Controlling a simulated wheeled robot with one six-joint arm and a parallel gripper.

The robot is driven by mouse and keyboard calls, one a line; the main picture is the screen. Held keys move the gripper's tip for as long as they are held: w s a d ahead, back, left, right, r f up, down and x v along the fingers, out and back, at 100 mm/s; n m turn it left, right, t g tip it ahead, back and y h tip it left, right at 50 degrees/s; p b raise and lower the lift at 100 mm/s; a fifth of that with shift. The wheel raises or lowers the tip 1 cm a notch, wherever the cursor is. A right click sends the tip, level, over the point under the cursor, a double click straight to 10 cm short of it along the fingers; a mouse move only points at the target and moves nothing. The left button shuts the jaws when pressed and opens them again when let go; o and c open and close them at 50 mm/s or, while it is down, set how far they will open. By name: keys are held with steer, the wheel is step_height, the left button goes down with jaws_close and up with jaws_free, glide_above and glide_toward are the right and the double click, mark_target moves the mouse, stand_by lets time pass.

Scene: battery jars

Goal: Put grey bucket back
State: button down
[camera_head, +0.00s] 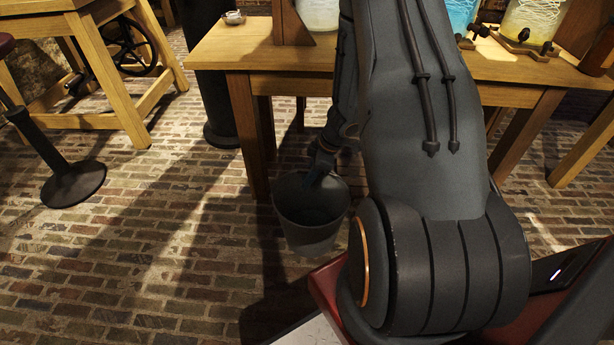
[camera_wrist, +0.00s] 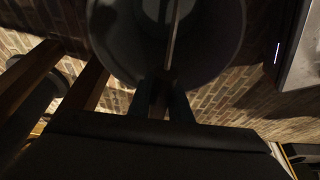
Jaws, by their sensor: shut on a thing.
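The grey bucket (camera_head: 312,226) hangs upright, or nearly so, in front of the wooden table's left front leg in the head view. My gripper (camera_head: 322,168) is shut on the bucket at its far rim side. Whether it grips the rim or a handle is unclear. In the wrist view the bucket (camera_wrist: 215,62) fills the upper middle, with my gripper's fingers (camera_wrist: 162,95) at its edge. A thin strip crosses the bucket's opening there. The inside of the bucket is dark, and I cannot tell whether it touches the floor.
A wooden table (camera_head: 250,56) with glass jars (camera_head: 318,14) stands behind the bucket. A round-based stool (camera_head: 72,185) and a wooden bench frame with a wheel (camera_head: 132,50) are at left. A dark post (camera_head: 215,95) stands between. Brick floor (camera_head: 165,235) is open at left.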

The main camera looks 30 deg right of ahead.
steer(key=shift+w+f+b, duration=0.1)
steer(key=shift+f+b, duration=0.6)
steer(key=shift+f, duration=1.1)
steer(key=c, duration=1.6)
jaws_free()
steer(key=shift+f, duration=0.15)
steer(key=shift+c, duration=0.2)
